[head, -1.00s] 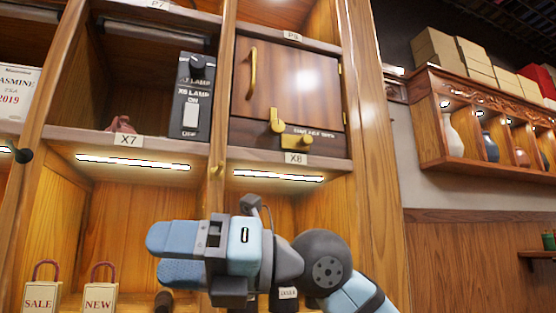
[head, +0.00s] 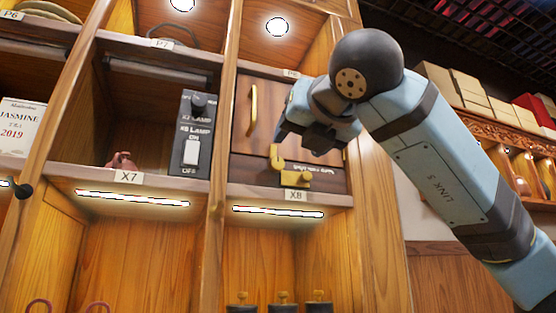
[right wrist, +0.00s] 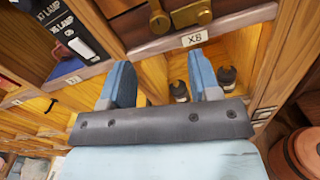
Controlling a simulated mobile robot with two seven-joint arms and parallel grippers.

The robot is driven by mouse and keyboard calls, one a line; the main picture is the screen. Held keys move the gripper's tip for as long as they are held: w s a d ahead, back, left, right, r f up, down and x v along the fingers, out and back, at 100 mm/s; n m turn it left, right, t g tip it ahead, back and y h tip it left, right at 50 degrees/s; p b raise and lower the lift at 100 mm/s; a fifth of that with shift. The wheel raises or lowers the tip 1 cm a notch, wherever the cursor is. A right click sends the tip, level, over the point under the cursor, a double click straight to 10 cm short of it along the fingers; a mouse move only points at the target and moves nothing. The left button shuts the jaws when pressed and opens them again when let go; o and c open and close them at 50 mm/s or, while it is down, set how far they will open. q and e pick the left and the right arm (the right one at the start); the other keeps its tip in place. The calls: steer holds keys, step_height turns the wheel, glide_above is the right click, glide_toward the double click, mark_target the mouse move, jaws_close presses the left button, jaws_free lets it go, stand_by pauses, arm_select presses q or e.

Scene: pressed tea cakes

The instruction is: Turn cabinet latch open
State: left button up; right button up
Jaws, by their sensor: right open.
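The cabinet in the X8 compartment has a brown wooden door (head: 262,112) with a vertical brass handle (head: 252,108). The brass latch (head: 292,176) sits below the door, just above the X8 label. Its upright piece and horizontal bar both show. My right gripper (head: 302,138) is in front of the door's right part, above and right of the latch in the picture; its fingers are mostly hidden there. In the right wrist view its two blue fingers (right wrist: 163,82) are apart with nothing between them. The latch's brass parts (right wrist: 188,15) show at the top edge. My left gripper is not in view.
The X8 shelf edge (head: 295,196) runs under the latch. A black lamp switch panel (head: 193,135) stands left of the cabinet, beside a wooden post. Several dark bottles (right wrist: 178,90) stand in the compartment below. A reddish-brown round object (right wrist: 302,150) lies at lower right.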

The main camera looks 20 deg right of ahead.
mark_target(278, 162)
steer(key=w, duration=0.5)
steer(key=w+p, duration=0.1)
steer(key=w, duration=0.4)
steer(key=shift+w+a, duration=0.2)
steer(key=shift+w, duration=0.1)
steer(key=c, duration=0.9)
